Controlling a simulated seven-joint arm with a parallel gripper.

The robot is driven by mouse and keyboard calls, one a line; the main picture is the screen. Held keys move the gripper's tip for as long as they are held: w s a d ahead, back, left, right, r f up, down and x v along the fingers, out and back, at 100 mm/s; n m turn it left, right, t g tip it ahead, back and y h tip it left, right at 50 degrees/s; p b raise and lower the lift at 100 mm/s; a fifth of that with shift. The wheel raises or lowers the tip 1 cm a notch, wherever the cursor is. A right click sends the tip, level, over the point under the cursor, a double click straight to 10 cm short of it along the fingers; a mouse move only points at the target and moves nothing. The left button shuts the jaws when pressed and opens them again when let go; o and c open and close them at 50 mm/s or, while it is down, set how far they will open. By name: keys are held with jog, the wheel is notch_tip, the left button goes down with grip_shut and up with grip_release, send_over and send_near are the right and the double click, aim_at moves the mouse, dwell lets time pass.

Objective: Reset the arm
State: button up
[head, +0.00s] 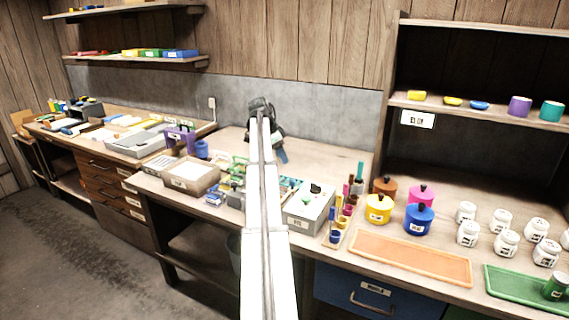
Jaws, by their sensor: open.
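My arm reaches from the bottom middle of the head view up over the workbench (330,155). My gripper (281,154) is at its far end, small and dark, near the grey back wall. It is open, and I see nothing held in it. The arm hides part of the gripper and some of the bench's middle.
A grey box (309,208), small bottles and lidded pots, such as a yellow pot (378,208), stand right of the arm. An orange tray (410,260) and several white jars lie further right. A cardboard box (191,177) is left. Shelves (480,107) flank the bench.

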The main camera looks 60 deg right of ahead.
jog(key=shift+w+a+r, duration=0.15)
jog(key=shift+r, duration=0.35)
